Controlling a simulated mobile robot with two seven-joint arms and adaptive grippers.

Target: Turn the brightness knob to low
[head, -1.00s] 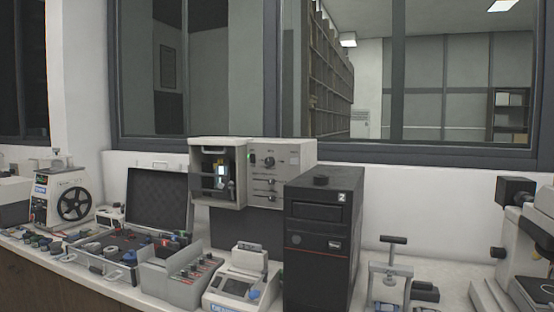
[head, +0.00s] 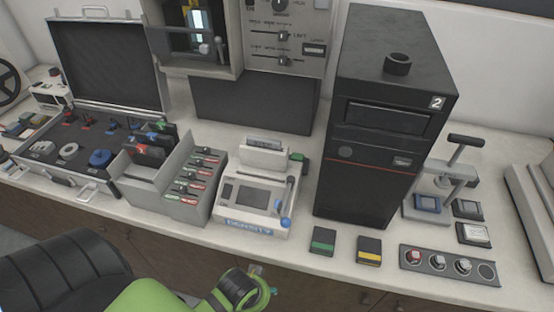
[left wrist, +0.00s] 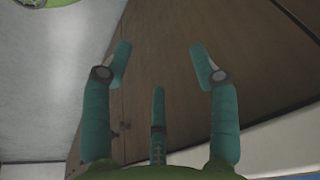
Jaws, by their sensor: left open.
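A grey control panel (head: 287,42) stands at the top of the head view, with a dark round knob (head: 280,5) cut by the top edge and slider-like controls below it. The labels are too small to tell which control is for brightness. My left gripper (head: 262,286) is at the bottom of the head view, in front of the bench edge and well away from the panel. In the left wrist view its teal fingers (left wrist: 159,62) are spread open and empty, facing wooden cabinet fronts. My right gripper is not in view.
A tall black unit marked 2 (head: 377,120) stands right of the panel. An open case (head: 108,58), a grey card holder (head: 140,183) and a white density device (head: 254,195) crowd the bench. A strip of round caps (head: 449,264) lies at the front right.

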